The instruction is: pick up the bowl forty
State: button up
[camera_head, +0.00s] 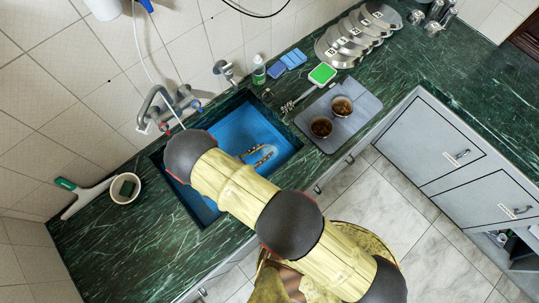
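Two small round bowls with dark contents stand on a grey board on the counter, right of the sink. One bowl (342,105) is farther back and the other bowl (321,126) is nearer the sink. A white round bowl-like container (125,188) with a green item in it stands on the counter left of the sink. No label forty is readable on any of them. My yellow and black arm reaches across the sink's front edge. My gripper is not visible, so its state and hold are hidden.
A blue sink (270,135) is set in the dark green counter (110,250), with small brownish items inside. A tap (157,105) stands behind it. Several round metal lids (335,52), blue sponges (283,66) and a green-and-white brush (321,74) lie behind the grey board (365,103).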

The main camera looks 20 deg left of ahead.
jog(key=b, duration=1.6)
send_near(278, 155)
jog(key=shift+b+x, duration=0.4)
jog(key=shift+x, duration=3.3)
jog(key=shift+a+f, duration=0.1)
jog(key=shift+s, duration=0.1)
jog(key=shift+c, duration=0.4)
grip_shut()
